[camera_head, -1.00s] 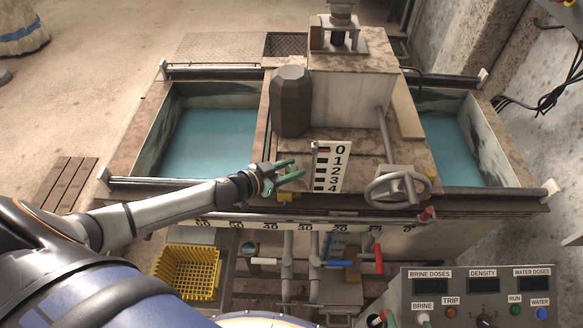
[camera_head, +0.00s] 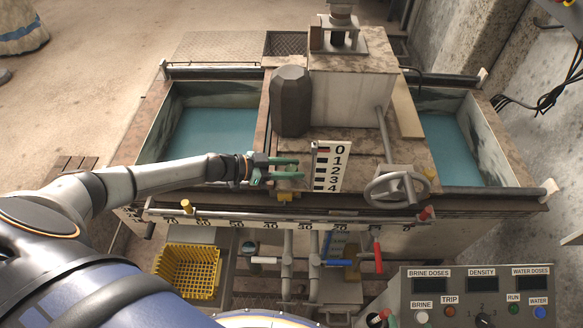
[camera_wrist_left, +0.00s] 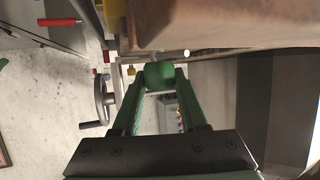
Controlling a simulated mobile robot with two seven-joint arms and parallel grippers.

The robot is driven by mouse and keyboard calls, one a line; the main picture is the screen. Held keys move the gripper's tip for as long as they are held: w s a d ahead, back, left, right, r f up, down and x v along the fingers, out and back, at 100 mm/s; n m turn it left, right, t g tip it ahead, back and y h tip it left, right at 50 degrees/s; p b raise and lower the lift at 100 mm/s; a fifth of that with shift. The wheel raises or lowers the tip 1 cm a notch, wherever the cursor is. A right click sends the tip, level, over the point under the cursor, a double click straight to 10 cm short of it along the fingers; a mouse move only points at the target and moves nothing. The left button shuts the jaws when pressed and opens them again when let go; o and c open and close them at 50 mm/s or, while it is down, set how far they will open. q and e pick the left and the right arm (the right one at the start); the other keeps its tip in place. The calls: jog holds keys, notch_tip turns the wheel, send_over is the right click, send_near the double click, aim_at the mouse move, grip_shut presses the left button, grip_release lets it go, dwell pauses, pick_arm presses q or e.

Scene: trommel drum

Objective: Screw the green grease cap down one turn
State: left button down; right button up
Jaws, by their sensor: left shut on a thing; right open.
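The green grease cap (camera_wrist_left: 158,74) shows in the left wrist view, between the tips of my left gripper's green fingers. My left gripper (camera_wrist_left: 156,88) is shut on it, with a finger along each side. In the head view my left gripper (camera_head: 288,169) is at the front edge of the machine, left of the number scale, pointing right. The cap is hard to make out there between the fingers. I cannot tell how far down its thread the cap sits. My right gripper is not in view.
The white number scale (camera_head: 330,167) stands just right of my left gripper. A grey handwheel (camera_head: 397,187) is further right. A dark faceted block (camera_head: 290,100) stands behind. A graduated beam (camera_head: 250,219) runs along the front below, with a yellow crate (camera_head: 188,270) beneath it.

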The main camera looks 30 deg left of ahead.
pick_arm(q)
jog(key=shift+w+m+g+h, duration=0.1)
jog(key=shift+m+g+h, duration=0.2)
jog(key=shift+m+h, duration=0.2)
jog(key=shift+b, duration=0.3)
jog(key=shift+m+g, duration=0.4)
jog(key=shift+g, duration=0.1)
pick_arm(e)
jog(key=shift+w+a, duration=0.5)
pick_arm(q)
jog(key=shift+c, duration=2.2)
grip_release()
jog(key=shift+h, duration=0.3)
pick_arm(e)
jog(key=shift+s+f, duration=0.1)
jog(key=shift+s, duration=0.05)
pick_arm(q)
jog(key=v, duration=1.2)
jog(key=shift+s+a+r+p, duration=0.1)
jog(key=shift+s+a+p, duration=0.05)
jog(key=shift+s+p, duration=0.15)
pick_arm(e)
jog(key=shift+s+d, duration=0.2)
jog(key=shift+d, duration=0.1)
